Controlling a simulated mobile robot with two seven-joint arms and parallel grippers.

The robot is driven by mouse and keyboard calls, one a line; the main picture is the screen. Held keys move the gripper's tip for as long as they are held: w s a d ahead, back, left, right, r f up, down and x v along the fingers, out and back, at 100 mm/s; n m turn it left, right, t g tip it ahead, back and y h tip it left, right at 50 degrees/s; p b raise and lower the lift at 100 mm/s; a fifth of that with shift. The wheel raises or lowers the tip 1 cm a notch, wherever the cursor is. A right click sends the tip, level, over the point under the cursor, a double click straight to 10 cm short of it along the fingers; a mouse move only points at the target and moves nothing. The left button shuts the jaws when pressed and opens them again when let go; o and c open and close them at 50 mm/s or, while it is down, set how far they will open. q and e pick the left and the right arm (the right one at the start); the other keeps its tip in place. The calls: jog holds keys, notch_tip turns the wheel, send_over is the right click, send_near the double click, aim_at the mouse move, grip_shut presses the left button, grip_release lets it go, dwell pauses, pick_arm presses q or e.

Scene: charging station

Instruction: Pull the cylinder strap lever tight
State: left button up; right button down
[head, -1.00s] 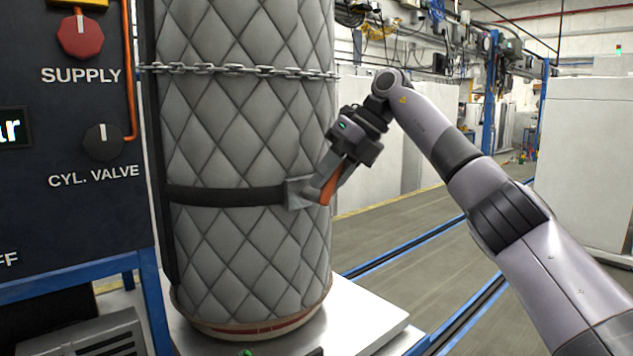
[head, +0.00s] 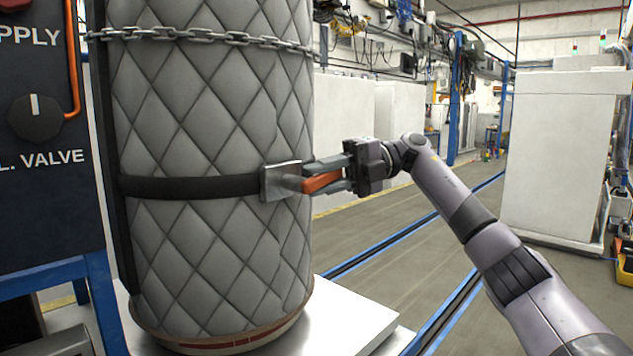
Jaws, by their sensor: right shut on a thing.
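A tall cylinder in a grey quilted jacket (head: 205,255) stands upright on a white platform. A black strap (head: 195,187) runs around it below mid-height and meets a grey metal buckle (head: 279,181) on its right side. An orange lever (head: 321,182) sticks out to the right from the buckle, roughly level. My right gripper (head: 326,178) comes in from the right and is shut on the orange lever, its fingers partly hiding it. My left gripper is not in view.
A chain (head: 205,36) circles the cylinder higher up. A dark control panel (head: 45,180) with knobs on a blue frame (head: 60,277) stands close at left. The white platform (head: 345,315) extends right of the cylinder. Open floor lies to the right, with a white cabinet (head: 560,155) beyond.

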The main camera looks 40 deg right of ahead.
aim_at(337, 180)
jog(key=shift+d+f+m+t+y+b, duration=0.1)
jog(key=shift+f+m+t+y+b, duration=0.3)
jog(key=shift+y, duration=0.5)
jog(key=c, duration=1)
grip_release()
jog(key=shift+o, duration=0.2)
jog(key=v, duration=0.6)
jog(key=shift+d+r, duration=0.1)
jog(key=shift+d, duration=0.2)
jog(key=shift+s+d, duration=0.1)
jog(key=shift+d, duration=0.1)
